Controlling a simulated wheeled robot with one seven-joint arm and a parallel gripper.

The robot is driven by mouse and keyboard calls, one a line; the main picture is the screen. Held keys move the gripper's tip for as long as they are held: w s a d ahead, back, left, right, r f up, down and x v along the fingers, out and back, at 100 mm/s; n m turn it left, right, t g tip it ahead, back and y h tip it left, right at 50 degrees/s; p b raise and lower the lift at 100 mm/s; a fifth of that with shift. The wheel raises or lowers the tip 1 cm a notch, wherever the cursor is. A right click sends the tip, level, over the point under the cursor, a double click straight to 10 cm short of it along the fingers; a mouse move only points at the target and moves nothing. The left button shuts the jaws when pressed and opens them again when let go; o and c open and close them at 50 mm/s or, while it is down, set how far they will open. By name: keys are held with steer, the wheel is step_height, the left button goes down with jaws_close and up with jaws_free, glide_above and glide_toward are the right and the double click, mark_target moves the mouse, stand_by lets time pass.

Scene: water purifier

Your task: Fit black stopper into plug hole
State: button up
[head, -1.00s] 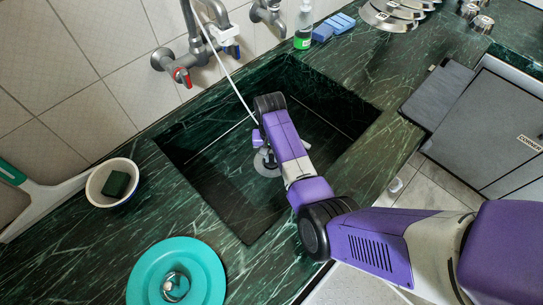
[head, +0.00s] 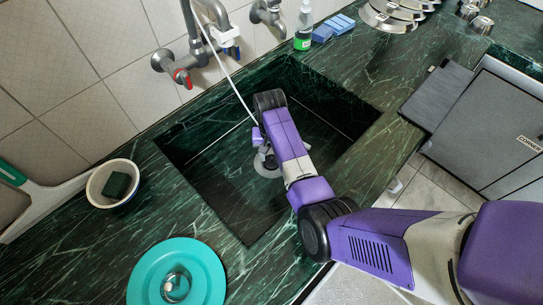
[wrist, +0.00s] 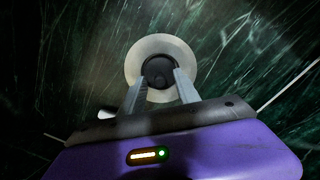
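The black stopper (wrist: 158,73) shows in the wrist view as a dark round piece between the tips of my two grey fingers. My gripper (wrist: 161,79) is shut on it, with one finger at each side. The pale metal ring of the plug hole (wrist: 160,42) surrounds the stopper in that view. The stopper is over the dark middle of the ring; how deep it sits cannot be told. In the head view the plug hole's ring (head: 263,167) shows partly on the sink floor, under my gripper. The arm hides the stopper there.
The dark green sink (head: 225,195) has steep walls around my arm. A tap (head: 181,70) and a white hose (head: 236,88) are behind. A bowl with a sponge (head: 100,197) and a teal lid (head: 150,269) are at left. A soap bottle (head: 303,33) stands at the back.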

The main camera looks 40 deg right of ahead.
mark_target(271, 157)
step_height(271, 157, up, 11)
steer(key=shift+f+p, duration=0.15)
steer(key=shift+p, duration=0.2)
stand_by(0.4)
